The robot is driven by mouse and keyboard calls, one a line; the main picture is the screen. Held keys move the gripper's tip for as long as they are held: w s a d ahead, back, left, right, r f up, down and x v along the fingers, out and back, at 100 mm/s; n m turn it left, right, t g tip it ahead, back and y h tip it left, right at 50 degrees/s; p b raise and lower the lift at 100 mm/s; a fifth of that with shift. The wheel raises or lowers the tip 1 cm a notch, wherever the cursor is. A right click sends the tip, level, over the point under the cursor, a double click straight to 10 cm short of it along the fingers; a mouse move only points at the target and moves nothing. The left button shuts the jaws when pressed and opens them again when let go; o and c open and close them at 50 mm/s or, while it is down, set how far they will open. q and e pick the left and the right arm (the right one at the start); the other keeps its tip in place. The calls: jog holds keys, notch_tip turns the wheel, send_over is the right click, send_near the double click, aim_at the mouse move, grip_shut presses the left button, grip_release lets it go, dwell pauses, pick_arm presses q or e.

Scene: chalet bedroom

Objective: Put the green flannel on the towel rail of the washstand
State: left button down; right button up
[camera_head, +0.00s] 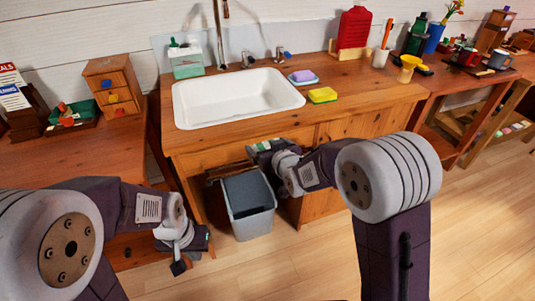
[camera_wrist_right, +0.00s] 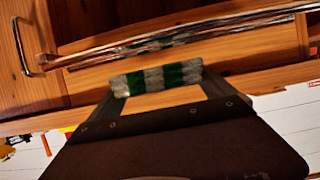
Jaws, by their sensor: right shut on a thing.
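The green flannel (camera_wrist_right: 155,77), striped green and white, is pinched between the fingertips of my right gripper (camera_wrist_right: 160,88) in the right wrist view. In the head view my right gripper (camera_head: 264,149) is at the washstand's front, below the worktop edge; a little green and white shows there. The shiny towel rail (camera_wrist_right: 225,30) runs along the wooden washstand front just beyond the flannel. Greenish-white patches on the rail look like reflections; I cannot tell whether the flannel touches it. My left gripper (camera_head: 183,247) is low at the left, away from the washstand front; its jaws are unclear.
The washstand (camera_head: 330,84) has a white basin (camera_head: 235,98), a yellow-green sponge (camera_head: 323,95) and a soap dish on top. A grey bin (camera_head: 252,222) stands on the floor under my right gripper. A metal handle (camera_wrist_right: 22,48) shows near the rail's end. Floor at the right is clear.

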notch_tip(320, 180, down, 2)
jog(key=shift+f, duration=0.2)
pick_arm(q)
jog(key=shift+f, duration=0.55)
pick_arm(e)
jog(key=shift+w, duration=0.1)
jog(key=shift+r, duration=0.1)
jog(key=shift+f+b, duration=0.2)
jog(key=shift+b, duration=0.15)
jog(key=o, duration=1)
pick_arm(q)
jog(key=shift+f, duration=0.15)
pick_arm(e)
jog(key=shift+r, duration=0.1)
